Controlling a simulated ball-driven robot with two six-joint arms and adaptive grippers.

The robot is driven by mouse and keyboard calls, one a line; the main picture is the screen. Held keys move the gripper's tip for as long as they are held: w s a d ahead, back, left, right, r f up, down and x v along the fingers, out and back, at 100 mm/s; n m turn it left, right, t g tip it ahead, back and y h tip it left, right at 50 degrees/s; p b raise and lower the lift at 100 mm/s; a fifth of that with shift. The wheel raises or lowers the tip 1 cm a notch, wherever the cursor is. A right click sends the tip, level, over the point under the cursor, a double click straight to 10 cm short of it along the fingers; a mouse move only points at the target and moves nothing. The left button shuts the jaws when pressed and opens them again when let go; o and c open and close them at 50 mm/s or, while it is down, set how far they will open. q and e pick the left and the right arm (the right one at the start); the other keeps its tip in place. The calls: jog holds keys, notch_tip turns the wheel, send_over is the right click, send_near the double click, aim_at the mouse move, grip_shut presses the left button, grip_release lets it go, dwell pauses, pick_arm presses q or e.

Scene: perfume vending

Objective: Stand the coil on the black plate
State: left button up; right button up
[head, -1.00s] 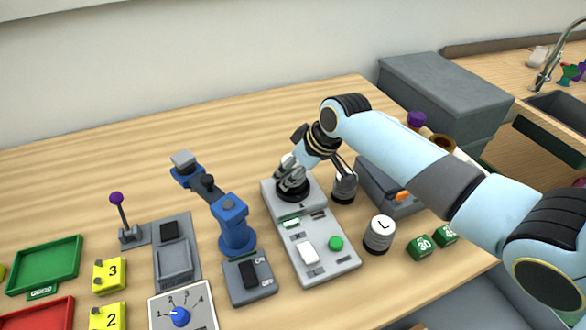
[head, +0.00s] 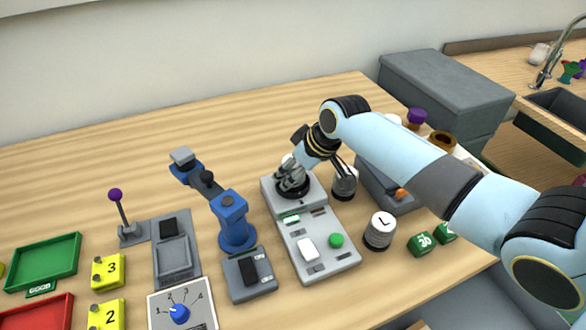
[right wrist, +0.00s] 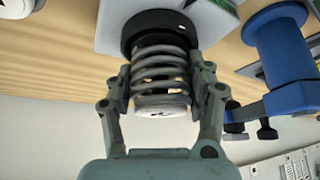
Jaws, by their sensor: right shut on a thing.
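The coil (right wrist: 160,78) is a grey spring with a pale disc end, seen in the right wrist view between the two fingers of my right gripper (right wrist: 163,88). The gripper is shut on it. The coil's far end meets or nearly meets the round black plate (right wrist: 150,19); I cannot tell if it bears on it. In the head view my right gripper (head: 291,178) is over the black plate (head: 301,193) on the grey device, and the fingers mostly hide the coil. My left gripper is not in view.
The grey device (head: 318,250) has a white switch and a green button. A small blue arm (head: 235,225) stands close to its left. A grey cylinder (head: 344,185) and a weight marked L (head: 379,232) stand to its right. The table behind is clear.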

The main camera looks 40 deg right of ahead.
jog(key=o, duration=1.3)
jog(key=shift+o, duration=0.3)
jog(key=o, duration=0.3)
jog(key=shift+o, duration=0.2)
notch_tip(320, 180, up, 5)
jog(key=p, duration=0.5)
jog(key=shift+r+p, duration=0.3)
jog(key=shift+r, duration=0.65)
